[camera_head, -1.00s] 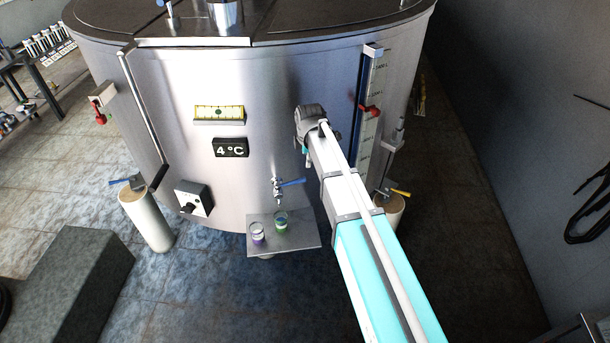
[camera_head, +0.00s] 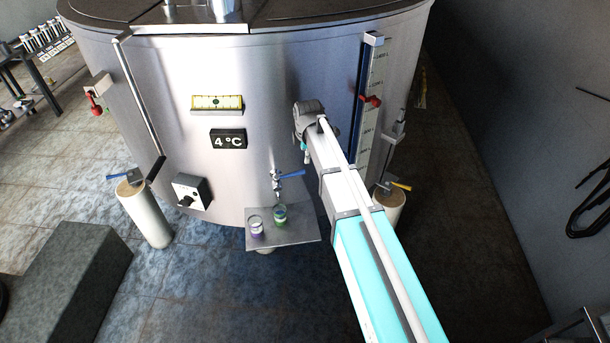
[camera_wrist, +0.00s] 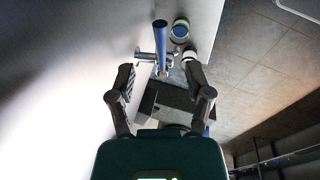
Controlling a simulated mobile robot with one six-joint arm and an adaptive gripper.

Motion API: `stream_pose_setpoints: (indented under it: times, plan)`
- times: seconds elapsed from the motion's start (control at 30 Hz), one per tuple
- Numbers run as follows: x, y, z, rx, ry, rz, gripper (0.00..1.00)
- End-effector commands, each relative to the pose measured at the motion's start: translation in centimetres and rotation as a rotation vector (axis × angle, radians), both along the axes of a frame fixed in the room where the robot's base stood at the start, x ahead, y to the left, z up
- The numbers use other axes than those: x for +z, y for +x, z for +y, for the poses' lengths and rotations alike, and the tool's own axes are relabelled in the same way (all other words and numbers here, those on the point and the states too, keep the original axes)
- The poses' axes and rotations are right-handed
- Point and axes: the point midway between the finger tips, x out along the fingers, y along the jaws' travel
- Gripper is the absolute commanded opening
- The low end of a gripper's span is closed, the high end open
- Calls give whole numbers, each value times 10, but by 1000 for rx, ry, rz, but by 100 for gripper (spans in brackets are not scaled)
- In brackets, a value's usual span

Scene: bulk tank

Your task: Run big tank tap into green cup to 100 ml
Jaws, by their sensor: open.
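The big tank's tap (camera_head: 277,184) sits low on the tank (camera_head: 300,60), its blue handle (camera_head: 291,174) pointing right. The green cup (camera_head: 281,218) stands under the spout on a metal shelf (camera_head: 295,237). Its fill level is too small to read, and I cannot tell whether liquid flows. In the wrist view my gripper (camera_wrist: 161,77) is open and empty, its fingers to either side of the line of the blue handle (camera_wrist: 161,38), which lies just beyond the fingertips. Two round cups show beyond, their colours unclear. In the head view my arm mostly hides the gripper, right of the tap.
A purple cup (camera_head: 256,227) stands left of the green one on the shelf. A control box with a black knob (camera_head: 190,193) and a 4 °C display (camera_head: 229,140) are on the tank wall. A level gauge (camera_head: 371,100) stands right of my arm. A grey block (camera_head: 75,275) is lower left.

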Motion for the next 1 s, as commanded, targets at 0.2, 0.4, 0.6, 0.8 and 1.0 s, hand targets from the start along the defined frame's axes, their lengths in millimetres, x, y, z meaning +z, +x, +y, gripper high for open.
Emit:
stream_pose_setpoints:
  times: [0.2,0.4,0.6,0.8,1.0]
  plan:
    - [-21,4,1,0,0,0,65]
    - [-36,7,1,-1,0,0,65]
    - [-51,9,2,-1,0,0,65]
    - [-67,12,2,-1,0,0,65]
    - [-82,15,3,-1,0,0,65]
